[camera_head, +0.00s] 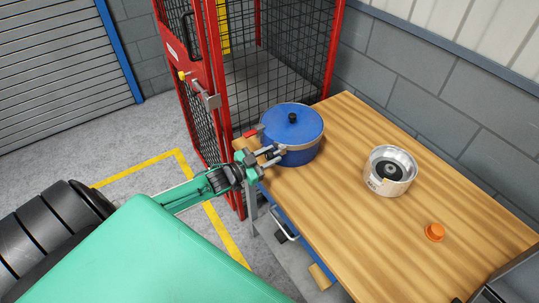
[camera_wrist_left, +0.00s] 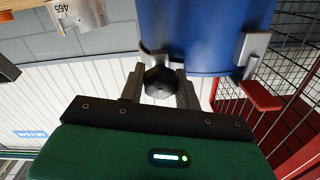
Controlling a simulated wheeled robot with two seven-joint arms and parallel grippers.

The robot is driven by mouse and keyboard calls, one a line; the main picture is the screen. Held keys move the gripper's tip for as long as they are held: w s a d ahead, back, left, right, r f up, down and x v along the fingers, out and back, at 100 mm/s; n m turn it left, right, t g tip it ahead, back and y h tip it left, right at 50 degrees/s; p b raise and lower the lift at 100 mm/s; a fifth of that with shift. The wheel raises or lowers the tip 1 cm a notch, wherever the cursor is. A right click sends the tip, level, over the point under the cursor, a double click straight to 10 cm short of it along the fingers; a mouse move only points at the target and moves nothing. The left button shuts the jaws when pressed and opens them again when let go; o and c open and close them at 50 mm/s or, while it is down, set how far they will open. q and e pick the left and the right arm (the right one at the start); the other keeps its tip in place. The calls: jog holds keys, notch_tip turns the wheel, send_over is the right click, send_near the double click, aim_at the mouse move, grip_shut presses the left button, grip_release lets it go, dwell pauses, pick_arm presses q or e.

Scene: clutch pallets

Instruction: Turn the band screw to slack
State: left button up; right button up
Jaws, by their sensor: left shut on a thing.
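A blue drum (camera_head: 292,127) with a dark knob on its lid stands on the wooden workbench (camera_head: 350,150), near its far left edge. A pale metal band (camera_head: 304,147) runs around the drum. In the left wrist view the drum (camera_wrist_left: 205,30) fills the top middle, and the dark band screw (camera_wrist_left: 158,82) sits below its rim at a metal bracket. My left gripper (camera_head: 272,155) reaches the drum's near left side and is shut on the screw head, one finger on each side. A red lever (camera_wrist_left: 260,96) shows to the right of it. My right gripper is not in view.
An open silver canister (camera_head: 390,170) and an orange cap (camera_head: 435,232) stand on the bench to the right. A red mesh cage (camera_head: 205,80) rises close behind and left of the drum. The bench front middle is clear.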

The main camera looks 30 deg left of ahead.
pick_arm(q)
jog(key=shift+n, duration=0.3)
jog(key=o, duration=1)
jog(key=shift+b+v, duration=1.8)
jog(key=shift+v, duration=5.15)
jog(key=shift+f, duration=0.1)
